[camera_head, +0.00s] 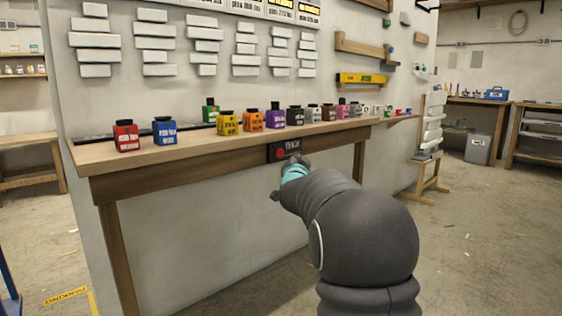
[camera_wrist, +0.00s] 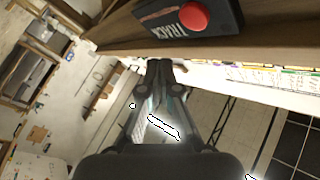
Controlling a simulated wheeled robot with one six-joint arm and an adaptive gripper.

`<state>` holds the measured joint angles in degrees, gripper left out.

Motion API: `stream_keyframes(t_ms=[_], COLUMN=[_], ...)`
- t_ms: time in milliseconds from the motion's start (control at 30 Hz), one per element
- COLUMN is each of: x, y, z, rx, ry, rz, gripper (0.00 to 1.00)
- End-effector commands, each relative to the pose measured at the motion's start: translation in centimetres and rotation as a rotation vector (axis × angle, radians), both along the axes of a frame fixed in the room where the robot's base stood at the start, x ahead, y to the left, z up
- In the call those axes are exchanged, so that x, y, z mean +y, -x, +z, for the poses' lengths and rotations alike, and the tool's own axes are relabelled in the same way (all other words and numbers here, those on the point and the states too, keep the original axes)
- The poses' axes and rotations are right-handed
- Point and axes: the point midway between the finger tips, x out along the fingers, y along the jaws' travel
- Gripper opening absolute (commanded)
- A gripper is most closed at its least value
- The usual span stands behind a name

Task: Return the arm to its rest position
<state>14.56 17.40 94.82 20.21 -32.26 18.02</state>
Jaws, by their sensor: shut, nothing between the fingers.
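My gripper (camera_wrist: 165,65) shows in the wrist view with its fingers together and nothing between them. It is just below a dark box with a red button (camera_wrist: 194,15) and the word TRACK, fixed to the front edge of a wooden shelf. In the head view my dark grey arm reaches forward from the lower right, and my gripper (camera_head: 278,194) is partly hidden by it. The dark box (camera_head: 288,151) there sits just above and beyond the gripper. I cannot tell whether they touch.
The wooden shelf (camera_head: 180,150) runs along the wall with several coloured labelled bottles (camera_head: 227,122) on it. A small wooden stand (camera_head: 428,180) is at the right. A grey bin (camera_head: 478,149) stands farther back. The floor (camera_head: 490,240) at the right is open.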

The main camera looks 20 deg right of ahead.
Motion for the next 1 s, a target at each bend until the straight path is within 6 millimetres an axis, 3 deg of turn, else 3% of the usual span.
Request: stream_keyframes(t_ms=[233, 767, 867, 1000], x=[-0.5, -0.3, 0.2, 2.0], y=[1.3, 1.2, 0.8, 1.6], z=[0.0, -0.4, -2.4, -10.3], rx=[-0.001, 0.028, 0.119, 0.390], ry=[0.001, 0.008, 0.008, 0.001], rz=[0.000, 0.005, 0.033, 0.112], gripper=[0.00, 0.00, 0.00, 0.00])
